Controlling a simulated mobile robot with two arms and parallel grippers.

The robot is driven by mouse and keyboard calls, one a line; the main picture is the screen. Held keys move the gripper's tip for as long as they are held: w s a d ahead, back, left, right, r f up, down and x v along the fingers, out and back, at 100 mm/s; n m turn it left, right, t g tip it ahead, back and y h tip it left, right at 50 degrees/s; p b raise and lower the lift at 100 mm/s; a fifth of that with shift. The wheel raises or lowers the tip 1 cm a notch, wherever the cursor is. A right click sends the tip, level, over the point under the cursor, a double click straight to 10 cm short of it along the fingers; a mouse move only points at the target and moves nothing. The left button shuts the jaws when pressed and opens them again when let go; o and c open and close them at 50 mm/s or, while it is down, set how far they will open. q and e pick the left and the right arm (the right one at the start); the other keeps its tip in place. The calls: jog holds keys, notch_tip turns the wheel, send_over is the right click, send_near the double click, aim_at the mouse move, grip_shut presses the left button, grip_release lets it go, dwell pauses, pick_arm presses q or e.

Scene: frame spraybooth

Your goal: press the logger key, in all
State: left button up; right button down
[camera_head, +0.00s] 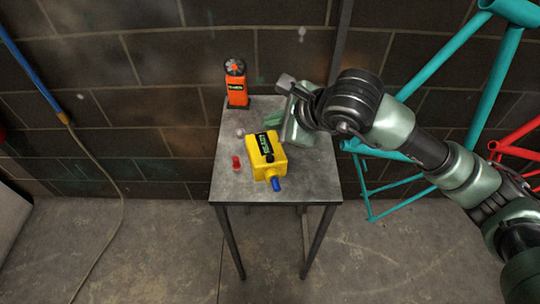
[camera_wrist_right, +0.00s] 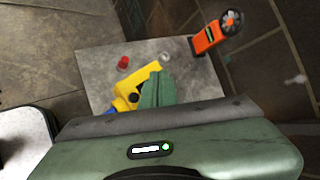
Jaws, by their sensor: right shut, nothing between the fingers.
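A yellow box (camera_head: 262,165) with a dark label on top, a small black round part (camera_head: 269,158) and a blue end piece (camera_head: 276,184) lies on the small grey table. An orange device (camera_head: 236,92) with a dark fan-like wheel on top stands upright at the table's back left. I cannot tell from its lettering which one is the logger. My right gripper (camera_head: 272,119) is shut and empty, just behind and right of the yellow box. In the right wrist view its fingers (camera_wrist_right: 159,86) partly hide the yellow box (camera_wrist_right: 151,73). My left gripper is out of view.
A red piece (camera_head: 236,162) and a small pale knob (camera_head: 240,132) sit left of the yellow box on the grey table (camera_head: 228,186). The brick wall is close behind. Teal and red tube frames (camera_head: 463,60) stand at the right. The table's front left is bare.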

jog(key=b, duration=0.2)
send_over(273, 159)
notch_tip(273, 159, down, 6)
jog(key=shift+s+r, duration=0.1)
notch_tip(273, 159, down, 2)
jog(key=shift+f+b, duration=0.15)
jog(key=shift+b, duration=0.75)
jog(key=shift+f+b, duration=0.3)
jog(key=shift+b, duration=0.1)
jog(key=shift+f, duration=0.1)
dwell(0.7)
jog(key=shift+f+b, duration=0.3)
jog(key=shift+b, duration=0.55)
jog(key=shift+f+b, duration=0.55)
jog(key=shift+b, duration=0.2)
dwell(0.4)
jog(key=shift+r, duration=0.15)
dwell(0.3)
jog(key=shift+r, duration=0.8)
jog(key=shift+p, duration=0.3)
